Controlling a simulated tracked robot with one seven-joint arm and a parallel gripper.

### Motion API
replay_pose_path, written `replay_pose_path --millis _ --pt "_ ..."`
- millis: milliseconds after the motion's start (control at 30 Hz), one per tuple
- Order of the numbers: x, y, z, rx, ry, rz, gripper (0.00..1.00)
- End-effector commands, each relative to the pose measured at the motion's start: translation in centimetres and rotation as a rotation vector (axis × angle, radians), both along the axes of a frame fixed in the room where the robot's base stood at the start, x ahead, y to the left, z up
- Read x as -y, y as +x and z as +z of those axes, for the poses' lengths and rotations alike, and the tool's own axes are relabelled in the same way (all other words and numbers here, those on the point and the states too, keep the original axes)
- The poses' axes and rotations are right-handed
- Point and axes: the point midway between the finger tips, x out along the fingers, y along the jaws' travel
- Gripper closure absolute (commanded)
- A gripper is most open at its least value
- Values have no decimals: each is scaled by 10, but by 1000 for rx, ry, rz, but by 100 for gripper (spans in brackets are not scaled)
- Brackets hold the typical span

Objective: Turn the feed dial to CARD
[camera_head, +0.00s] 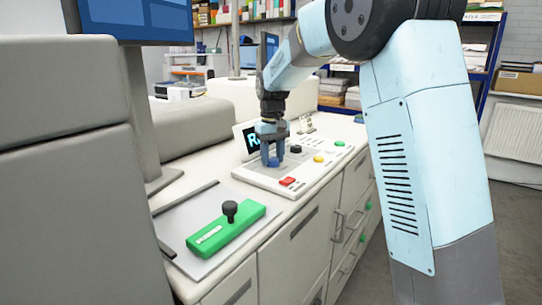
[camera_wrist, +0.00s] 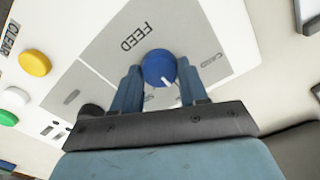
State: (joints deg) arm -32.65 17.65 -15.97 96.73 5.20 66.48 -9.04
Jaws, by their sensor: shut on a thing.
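The feed dial (camera_wrist: 157,66) is a round blue knob on a grey panel (camera_wrist: 103,47) marked FEED. My gripper (camera_wrist: 159,74) is shut on the dial, one blue finger on each side of it. The dial's white pointer mark points to the lower right in the wrist view. A faint label that looks like CARD stands right of the dial, and the pointer is not in line with it. Another label below the dial is mostly hidden by my gripper. In the head view my gripper (camera_head: 272,160) points down at the console (camera_head: 260,178) and hides the dial.
A red button (camera_head: 287,181), a black knob (camera_head: 296,149), a yellow button (camera_head: 318,158) and a green button (camera_head: 340,143) are close by. A small screen (camera_head: 250,140) stands behind my gripper. A green block with a black knob (camera_head: 226,229) lies nearer on the counter.

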Motion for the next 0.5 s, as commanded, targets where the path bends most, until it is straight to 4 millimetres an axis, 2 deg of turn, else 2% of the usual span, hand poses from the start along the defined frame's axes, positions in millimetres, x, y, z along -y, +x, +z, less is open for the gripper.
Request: replay_pose_path --millis 267,500 --pt "0 0 1 3 3 36 87" --pt "1 0 1 3 2 167 87"
